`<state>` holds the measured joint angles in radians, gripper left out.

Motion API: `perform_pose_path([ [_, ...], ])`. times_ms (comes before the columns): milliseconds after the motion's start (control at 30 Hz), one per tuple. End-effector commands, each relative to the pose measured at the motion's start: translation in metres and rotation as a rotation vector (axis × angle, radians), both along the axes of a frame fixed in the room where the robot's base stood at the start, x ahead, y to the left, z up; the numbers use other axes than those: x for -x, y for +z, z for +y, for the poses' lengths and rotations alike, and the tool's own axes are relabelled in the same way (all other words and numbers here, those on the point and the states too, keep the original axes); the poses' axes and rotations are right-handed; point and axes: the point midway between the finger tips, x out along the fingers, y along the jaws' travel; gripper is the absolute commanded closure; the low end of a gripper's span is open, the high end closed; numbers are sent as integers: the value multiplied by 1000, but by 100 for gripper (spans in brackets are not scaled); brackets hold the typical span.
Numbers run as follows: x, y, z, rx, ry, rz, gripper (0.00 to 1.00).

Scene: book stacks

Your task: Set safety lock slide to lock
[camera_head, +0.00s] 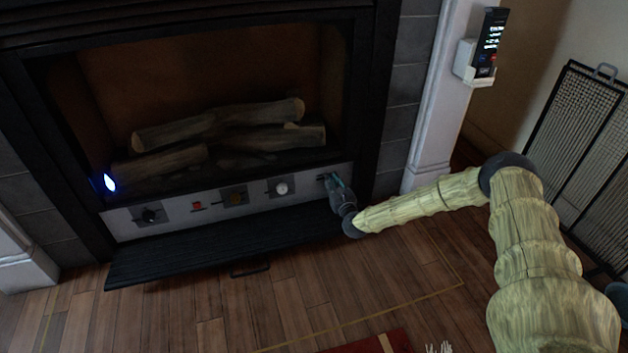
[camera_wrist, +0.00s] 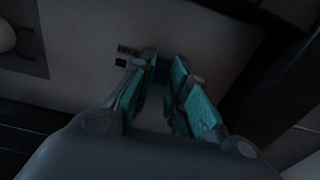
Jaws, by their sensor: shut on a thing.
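My gripper (camera_head: 338,182) is at the right end of the fireplace's white control panel (camera_head: 215,204). In the wrist view, the teal fingers of my gripper (camera_wrist: 163,82) reach to the panel face and are shut on a small dark blue piece (camera_wrist: 160,75), which looks like the safety lock slide. The fingers cover most of it, so its position along its track cannot be told. A small dark label (camera_wrist: 122,62) is on the panel just left of the fingers.
The panel also carries a black knob (camera_head: 150,215), a red button (camera_head: 197,205), a brown dial (camera_head: 235,198) and a white knob (camera_head: 282,188). A black ledge (camera_head: 215,245) juts out below. A mesh screen (camera_head: 585,140) stands right.

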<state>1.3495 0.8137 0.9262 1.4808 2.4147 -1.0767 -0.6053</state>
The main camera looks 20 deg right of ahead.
Motion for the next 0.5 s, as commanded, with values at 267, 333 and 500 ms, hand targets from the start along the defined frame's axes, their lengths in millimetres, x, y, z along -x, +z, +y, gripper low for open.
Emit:
perform_pose_path([
  [267, 4, 0, -14, 0, -12, -1, 100],
  [333, 4, 0, -15, 0, -13, -1, 100],
  [500, 4, 0, -15, 0, -14, -1, 61],
])
